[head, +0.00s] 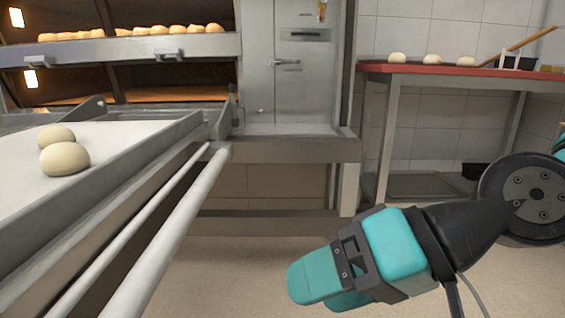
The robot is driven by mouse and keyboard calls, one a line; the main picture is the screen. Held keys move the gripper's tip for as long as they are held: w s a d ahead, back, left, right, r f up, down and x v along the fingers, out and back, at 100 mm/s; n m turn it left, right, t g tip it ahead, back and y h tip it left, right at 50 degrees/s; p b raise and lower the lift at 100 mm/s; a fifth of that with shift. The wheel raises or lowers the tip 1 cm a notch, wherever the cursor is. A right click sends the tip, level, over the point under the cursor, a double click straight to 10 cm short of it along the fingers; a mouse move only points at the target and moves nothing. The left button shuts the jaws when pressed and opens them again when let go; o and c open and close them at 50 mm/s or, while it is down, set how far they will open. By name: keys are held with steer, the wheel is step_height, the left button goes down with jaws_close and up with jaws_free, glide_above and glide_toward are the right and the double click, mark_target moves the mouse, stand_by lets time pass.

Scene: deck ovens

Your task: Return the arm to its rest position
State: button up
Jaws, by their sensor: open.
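My gripper (322,290) is in the lower right of the head view, with its teal fingers pointing left and slightly down. It is open and nothing shows between the fingers. It hangs in free air over the floor, to the right of the metal rails and apart from them. My arm comes in from the right edge, with a dark round joint there. The rest of the arm is outside the picture.
Two dough balls (64,158) lie on a pale loading surface (120,140) at left, edged by metal rails (180,230). Deck ovens (170,46) with bread stand behind. A red-topped table (450,70) with several dough pieces is at the back right. Floor is clear below my gripper.

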steer(key=s+d+r+n+g+h+p, duration=0.25)
steer(key=d+r+h+p, duration=0.45)
steer(key=d+r+p, duration=0.5)
step_height(320, 180, up, 34)
steer(key=a+p, duration=0.1)
steer(key=p, duration=3.4)
steer(key=shift+s+a+t+p, duration=0.25)
steer(key=shift+t+p, duration=0.1)
steer(key=shift+f, duration=0.15)
